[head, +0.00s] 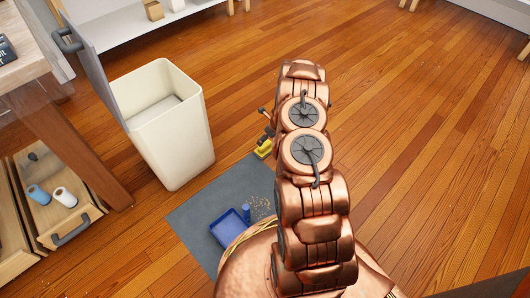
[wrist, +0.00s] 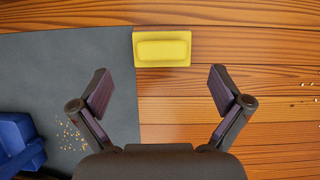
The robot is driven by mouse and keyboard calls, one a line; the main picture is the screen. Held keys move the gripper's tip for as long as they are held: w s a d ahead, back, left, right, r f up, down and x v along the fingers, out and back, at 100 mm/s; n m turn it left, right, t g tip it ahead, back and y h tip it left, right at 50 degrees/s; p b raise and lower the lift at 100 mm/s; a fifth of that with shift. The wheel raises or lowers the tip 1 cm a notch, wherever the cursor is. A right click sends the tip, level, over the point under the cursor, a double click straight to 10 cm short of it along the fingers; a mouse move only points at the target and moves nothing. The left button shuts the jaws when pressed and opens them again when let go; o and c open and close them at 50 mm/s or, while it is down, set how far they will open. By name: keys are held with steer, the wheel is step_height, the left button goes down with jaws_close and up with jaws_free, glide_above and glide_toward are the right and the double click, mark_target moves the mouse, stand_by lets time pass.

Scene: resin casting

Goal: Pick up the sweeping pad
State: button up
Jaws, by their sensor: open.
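The sweeping pad is a yellow block with a raised grip (wrist: 162,48). It lies flat at the right edge of the grey mat, mostly or wholly on the wood floor; I cannot tell if it overlaps the mat. In the head view the yellow pad (head: 263,149) shows left of my arm, partly hidden by it. My gripper (wrist: 160,82) is open and empty. In the wrist view its two fingers are spread wider than the pad, and the pad is beyond the fingertips, roughly centred between them. In the head view my arm hides most of the gripper.
A blue dustpan (head: 230,228) lies on the grey mat (head: 195,218) near scattered crumbs (wrist: 70,135). A cream bin (head: 172,130) stands behind the mat. An open drawer (head: 75,212) juts out at left. Wood floor at right is mostly clear.

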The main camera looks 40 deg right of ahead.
mark_target(265, 144)
steer(key=shift+w+d+f, duration=0.1)
steer(key=shift+d+f, duration=0.1)
steer(key=shift+f, duration=0.65)
steer(key=shift+b+x, duration=1.9)
steer(key=shift+x, duration=1.4)
steer(key=shift+s, duration=0.25)
steer(key=c, duration=1.1)
